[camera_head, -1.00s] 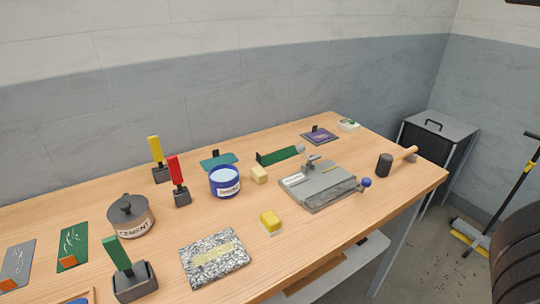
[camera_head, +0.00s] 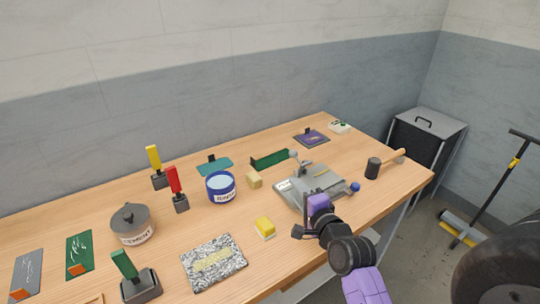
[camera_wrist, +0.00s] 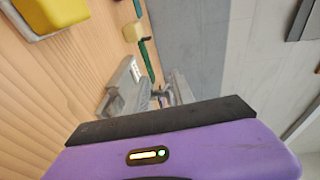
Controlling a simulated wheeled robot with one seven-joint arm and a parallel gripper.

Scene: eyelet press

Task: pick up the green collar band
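The green collar band (camera_head: 270,158) is a long dark green strip lying on the workbench behind the grey press (camera_head: 308,188). My gripper (camera_head: 318,204) is a purple hand in front of the press, clearly apart from the band. In the wrist view my gripper (camera_wrist: 165,121) shows a purple body with a dark bar.
A pale block (camera_head: 254,180) and a blue tin (camera_head: 221,187) stand left of the press. A yellow block (camera_head: 265,227) lies nearer. A mallet (camera_head: 374,168) lies to the right, a purple plate (camera_head: 311,138) behind. Bare wood lies between them.

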